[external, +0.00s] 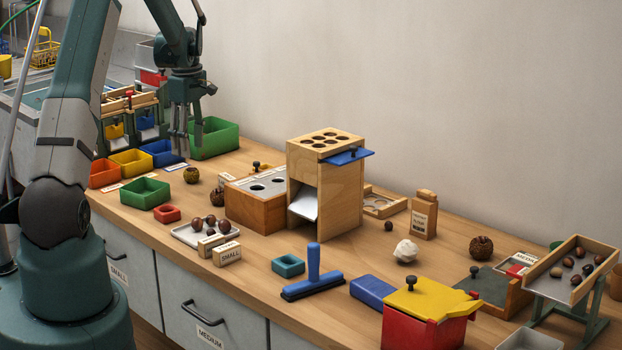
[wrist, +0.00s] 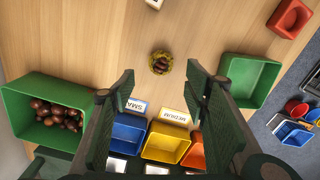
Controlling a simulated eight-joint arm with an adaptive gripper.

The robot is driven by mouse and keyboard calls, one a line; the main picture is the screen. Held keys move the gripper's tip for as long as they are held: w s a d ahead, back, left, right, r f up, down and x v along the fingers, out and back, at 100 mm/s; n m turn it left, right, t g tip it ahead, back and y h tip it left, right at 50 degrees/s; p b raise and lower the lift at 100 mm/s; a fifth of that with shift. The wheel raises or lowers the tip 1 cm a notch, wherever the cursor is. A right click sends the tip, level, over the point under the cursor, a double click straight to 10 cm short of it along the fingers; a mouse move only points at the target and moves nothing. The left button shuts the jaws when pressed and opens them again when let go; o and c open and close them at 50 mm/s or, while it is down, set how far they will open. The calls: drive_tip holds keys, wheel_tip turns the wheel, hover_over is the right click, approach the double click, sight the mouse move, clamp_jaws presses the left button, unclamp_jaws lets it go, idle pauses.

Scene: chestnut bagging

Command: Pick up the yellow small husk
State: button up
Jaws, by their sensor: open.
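The yellow small husk (wrist: 160,62) is a round, spiky yellow-brown shell with brown chestnuts showing inside. It lies on the bare wood in the wrist view, centred just beyond my fingertips. In the external view a small olive-brown husk (external: 191,175) sits on the table near the green trays. My gripper (external: 186,146) hangs pointing down above the table, above and slightly left of that husk. In the wrist view the gripper's fingers (wrist: 160,74) are spread wide with nothing between them. The husk is apart from the fingers.
A deep green bin (external: 215,138) stands behind my gripper; in the wrist view a green bin (wrist: 28,84) holds chestnuts. Blue (wrist: 130,127) and yellow (wrist: 166,141) trays sit below the husk. A shallow green tray (external: 144,193) and a wooden box (external: 254,210) flank it. Wood around the husk is clear.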

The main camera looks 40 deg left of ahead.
sight(191, 168)
drive_tip(key=shift+f, duration=1.3)
drive_tip(key=shift+b, duration=0.3)
drive_tip(key=shift+f+b, duration=0.8)
drive_tip(key=shift+f, duration=1.8)
drive_tip(key=c, duration=0.9)
